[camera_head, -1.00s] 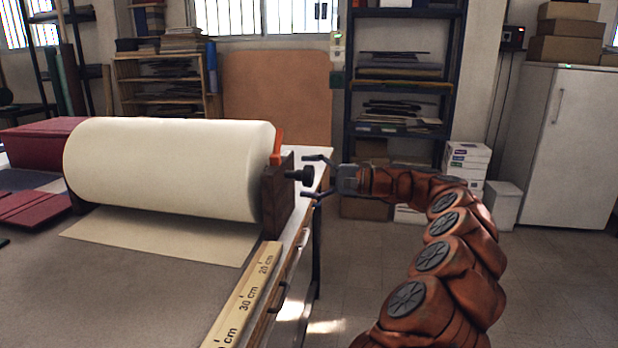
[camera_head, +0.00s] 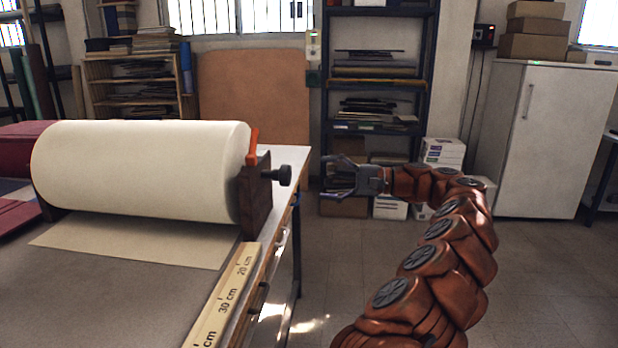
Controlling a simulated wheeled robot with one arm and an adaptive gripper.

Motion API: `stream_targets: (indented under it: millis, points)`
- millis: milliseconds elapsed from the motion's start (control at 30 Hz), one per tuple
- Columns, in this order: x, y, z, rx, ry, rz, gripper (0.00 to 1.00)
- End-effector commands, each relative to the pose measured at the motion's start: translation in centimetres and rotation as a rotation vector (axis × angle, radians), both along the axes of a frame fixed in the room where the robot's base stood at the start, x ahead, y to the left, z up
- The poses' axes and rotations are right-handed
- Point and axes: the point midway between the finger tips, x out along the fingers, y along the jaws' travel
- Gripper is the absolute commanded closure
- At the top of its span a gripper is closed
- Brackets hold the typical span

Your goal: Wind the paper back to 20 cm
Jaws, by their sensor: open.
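The cream paper roll (camera_head: 140,170) lies in a dark wooden holder (camera_head: 256,198) on the table. A loose sheet (camera_head: 140,243) comes out under it and lies flat. Its front edge is about level with the 20 cm label of the wooden ruler (camera_head: 226,296); I cannot tell the exact reading. The black knob (camera_head: 284,175) sticks out of the holder's right side. An orange piece (camera_head: 252,142) stands at the roll's right end. My gripper (camera_head: 325,177) is open and empty, to the right of the knob and apart from it, fingers pointing at it.
The worktable (camera_head: 100,300) fills the left, with dark red covers (camera_head: 18,215) at its far left. A dark shelf rack (camera_head: 375,100) stands behind my gripper, with white boxes (camera_head: 442,153) beside it.

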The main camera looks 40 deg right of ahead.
Motion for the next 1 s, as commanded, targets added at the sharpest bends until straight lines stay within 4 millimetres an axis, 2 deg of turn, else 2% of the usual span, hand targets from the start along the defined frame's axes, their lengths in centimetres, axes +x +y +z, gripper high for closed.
stream_targets:
  millis: [267,1000]
  points:
    - [-1.12,-1.23,0.02,-0.001,0.001,-0.003,0.19]
    - [-1.09,-1.06,0.04,0.0,0.0,0.002,0.19]
